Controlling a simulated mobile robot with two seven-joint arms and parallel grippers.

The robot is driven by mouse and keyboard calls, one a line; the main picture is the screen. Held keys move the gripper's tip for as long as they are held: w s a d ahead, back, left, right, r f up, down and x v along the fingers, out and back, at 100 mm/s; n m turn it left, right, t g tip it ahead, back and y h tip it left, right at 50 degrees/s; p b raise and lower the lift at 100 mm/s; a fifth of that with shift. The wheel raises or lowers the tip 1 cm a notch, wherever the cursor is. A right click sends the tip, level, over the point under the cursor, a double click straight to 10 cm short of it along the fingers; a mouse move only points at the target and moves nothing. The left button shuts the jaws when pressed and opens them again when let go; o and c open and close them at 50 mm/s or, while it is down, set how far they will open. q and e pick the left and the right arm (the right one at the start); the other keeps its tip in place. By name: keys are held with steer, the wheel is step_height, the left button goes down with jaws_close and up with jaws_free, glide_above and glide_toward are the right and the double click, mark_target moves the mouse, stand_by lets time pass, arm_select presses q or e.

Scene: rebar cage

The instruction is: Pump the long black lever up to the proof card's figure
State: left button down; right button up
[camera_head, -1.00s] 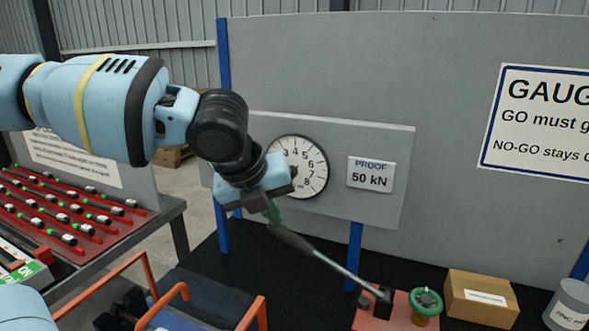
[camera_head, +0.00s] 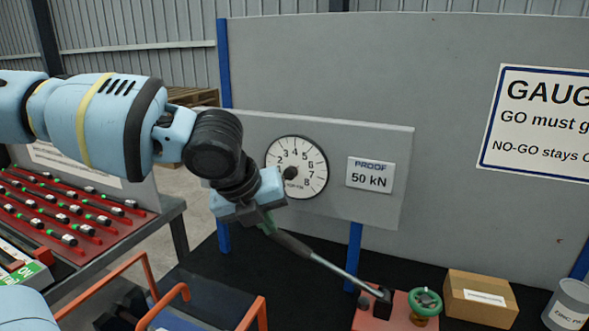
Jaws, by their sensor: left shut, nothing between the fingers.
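The long black lever (camera_head: 297,245) slopes from its upper left handle down to the red pump base (camera_head: 367,319) at the lower right. My left gripper (camera_head: 266,226) is at the lever's upper end, its fingers shut with nothing between them; whether they touch the handle cannot be told. The round dial (camera_head: 313,172) on the grey panel shows figures from 2 to 8; its needle is too small to read. The proof card (camera_head: 370,175) reads "PROOF 50 kN". My right gripper is not in view.
A green handwheel (camera_head: 425,302) sits on the pump base beside the lever's foot. A cardboard box (camera_head: 481,298) and a grey tin (camera_head: 570,302) stand to the right. An orange-framed cart (camera_head: 252,317) is below.

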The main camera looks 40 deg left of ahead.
arm_select(q)
steer(key=shift+f, duration=0.1)
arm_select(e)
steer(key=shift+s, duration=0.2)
arm_select(q)
steer(key=shift+s+a+f, duration=0.1)
steer(key=shift+a+f, duration=0.15)
steer(key=shift+f, duration=0.3)
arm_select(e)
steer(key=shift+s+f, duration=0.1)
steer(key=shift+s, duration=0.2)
arm_select(q)
steer(key=shift+f, duration=0.1)
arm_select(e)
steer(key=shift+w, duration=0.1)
arm_select(q)
steer(key=shift+a+f, duration=0.2)
steer(key=shift+f, duration=0.35)
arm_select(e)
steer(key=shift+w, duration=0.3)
arm_select(q)
steer(key=shift+f, duration=0.1)
steer(key=shift+s+a+f, duration=0.1)
steer(key=shift+a+f, duration=0.05)
steer(key=shift+f, duration=0.45)
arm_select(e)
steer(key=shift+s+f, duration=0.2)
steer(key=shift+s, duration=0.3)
arm_select(q)
steer(key=shift+f, duration=0.1)
